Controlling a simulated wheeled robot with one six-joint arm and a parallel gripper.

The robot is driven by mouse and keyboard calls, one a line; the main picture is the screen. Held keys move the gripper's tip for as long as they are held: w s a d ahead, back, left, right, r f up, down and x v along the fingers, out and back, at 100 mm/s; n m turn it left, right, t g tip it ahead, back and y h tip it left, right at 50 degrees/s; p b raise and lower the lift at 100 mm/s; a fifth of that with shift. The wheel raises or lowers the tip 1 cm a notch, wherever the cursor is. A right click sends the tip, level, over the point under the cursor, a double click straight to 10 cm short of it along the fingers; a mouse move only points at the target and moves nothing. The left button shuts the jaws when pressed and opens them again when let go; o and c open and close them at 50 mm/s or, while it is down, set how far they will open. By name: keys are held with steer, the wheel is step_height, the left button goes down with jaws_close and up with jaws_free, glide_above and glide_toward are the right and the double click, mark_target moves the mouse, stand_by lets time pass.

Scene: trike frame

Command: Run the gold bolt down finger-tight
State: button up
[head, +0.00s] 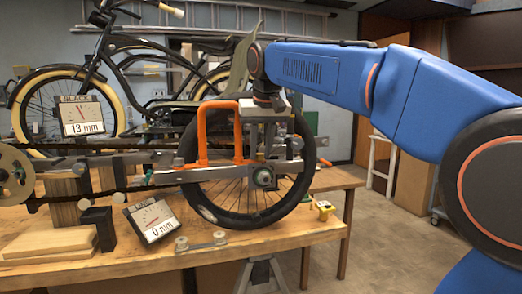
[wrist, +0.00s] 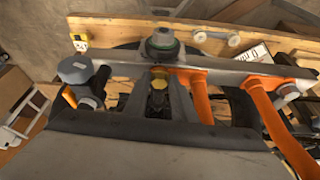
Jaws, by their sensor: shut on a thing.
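How far the bolt is threaded in is hidden. The bolt is too small to tell there.
An orange bracket (head: 203,135) rises close beside my gripper. A dial marked SLACK (head: 81,116) reads 13 mm, and a lower dial (head: 153,219) reads 0 mm. A grey capped bolt (wrist: 75,69) and a round nut (wrist: 161,44) stand near the fingers.

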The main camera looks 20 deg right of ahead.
steer(key=shift+a+m+h, duration=0.1)
steer(key=shift+m+h, duration=0.2)
steer(key=shift+m, duration=0.6)
steer(key=shift+a+f+m+g+h, duration=0.1)
steer(key=shift+m+g+h, duration=0.2)
steer(key=shift+m, duration=0.6)
steer(key=shift+c, duration=0.2)
steer(key=shift+a+m+h, duration=0.1)
steer(key=shift+m+h, duration=0.2)
steer(key=shift+m, duration=0.5)
steer(key=shift+c, duration=0.2)
steer(key=o, duration=0.6)
